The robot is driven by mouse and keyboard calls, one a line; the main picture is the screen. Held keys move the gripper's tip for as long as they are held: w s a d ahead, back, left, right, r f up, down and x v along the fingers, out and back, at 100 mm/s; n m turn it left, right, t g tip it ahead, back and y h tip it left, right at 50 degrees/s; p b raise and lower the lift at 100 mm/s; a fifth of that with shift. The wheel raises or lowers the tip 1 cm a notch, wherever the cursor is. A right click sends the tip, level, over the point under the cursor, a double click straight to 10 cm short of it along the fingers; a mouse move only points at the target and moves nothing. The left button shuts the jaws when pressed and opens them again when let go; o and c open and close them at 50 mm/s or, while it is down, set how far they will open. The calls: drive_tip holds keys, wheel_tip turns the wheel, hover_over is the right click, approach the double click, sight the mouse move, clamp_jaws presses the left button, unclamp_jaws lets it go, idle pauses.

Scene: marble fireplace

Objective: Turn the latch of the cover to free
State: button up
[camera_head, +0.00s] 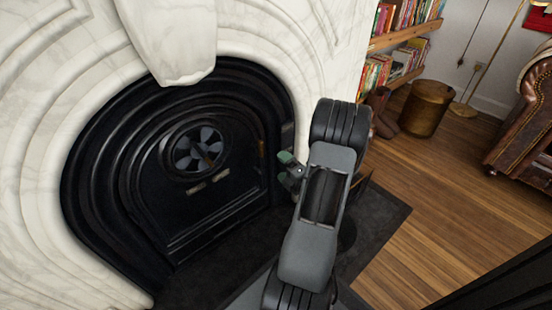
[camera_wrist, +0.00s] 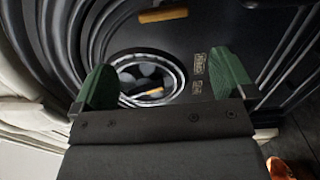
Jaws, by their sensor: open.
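The black cover (camera_head: 224,200) closes the arched fireplace opening. Its latch is probably the small wooden-brown handle (camera_head: 262,147) at the cover's right edge in the head view. In the wrist view this handle (camera_wrist: 162,15) lies crosswise near the top edge, beyond the fingertips. My gripper (camera_head: 287,168) hangs just right of the cover, apart from the handle. In the wrist view my gripper (camera_wrist: 163,82) has its two green fingers wide apart with nothing between them. The cover's round vent (camera_wrist: 147,78) shows behind that gap.
White marble (camera_head: 35,120) surrounds the opening, and a marble block (camera_head: 170,40) juts out above it. A dark hearth (camera_head: 375,222) lies in front. A bookshelf (camera_head: 405,35), boots (camera_head: 384,115), a brass bin (camera_head: 426,108) and a leather chair (camera_head: 525,120) stand right. Wooden floor between is clear.

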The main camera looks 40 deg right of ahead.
drive_tip(key=shift+s+a, duration=0.1)
drive_tip(key=shift+s, duration=0.7)
